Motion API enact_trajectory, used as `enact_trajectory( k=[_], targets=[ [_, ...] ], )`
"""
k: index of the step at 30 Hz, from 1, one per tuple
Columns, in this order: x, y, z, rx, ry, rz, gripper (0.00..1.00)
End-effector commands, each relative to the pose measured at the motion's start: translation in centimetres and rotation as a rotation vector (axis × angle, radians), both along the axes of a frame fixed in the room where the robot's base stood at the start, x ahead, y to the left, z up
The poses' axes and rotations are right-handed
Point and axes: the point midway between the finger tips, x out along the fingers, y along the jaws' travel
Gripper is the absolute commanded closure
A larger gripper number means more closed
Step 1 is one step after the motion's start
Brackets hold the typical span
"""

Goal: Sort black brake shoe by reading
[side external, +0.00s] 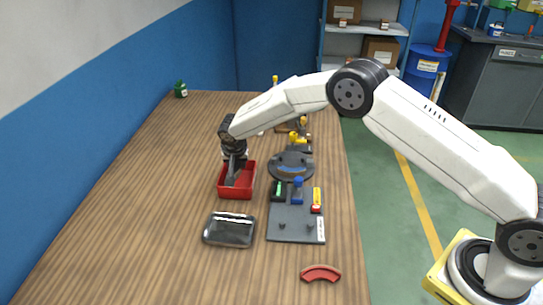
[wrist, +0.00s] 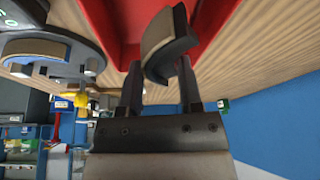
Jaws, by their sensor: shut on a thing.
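In the wrist view my gripper (wrist: 160,85) is shut on a curved black brake shoe (wrist: 175,50) with a tan lining along its outer face. The shoe sits tilted between the two fingers. The red bin (wrist: 103,18) lies just beyond the shoe. In the side view my gripper (side external: 233,178) points down into the mouth of the red bin (side external: 238,192). The shoe is hard to make out there. Whether it touches the bin floor, I cannot tell. A round grey gauge fixture (side external: 291,167) with a blue band stands right of the bin.
A shallow metal tray (side external: 230,242) lies in front of the bin. A grey plate (side external: 295,232) carries pegs and green, blue and yellow-red items. A red curved shoe (side external: 320,273) lies near the front right. The wooden table (side external: 130,210) is clear at left.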

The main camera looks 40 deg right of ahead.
Motion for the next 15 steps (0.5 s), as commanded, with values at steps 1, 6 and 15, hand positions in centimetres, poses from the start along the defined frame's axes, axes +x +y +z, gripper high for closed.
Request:
enact_trajectory(
  k=[1,6,15],
  targets=[
    [0.04,0.01,0.06,0.0,-0.001,0.0,1.0],
    [0.03,0.01,0.05,0.0,-0.001,0.0,1.0],
    [0.01,0.0,0.03,0.001,-0.001,0.0,0.13]
  ],
)
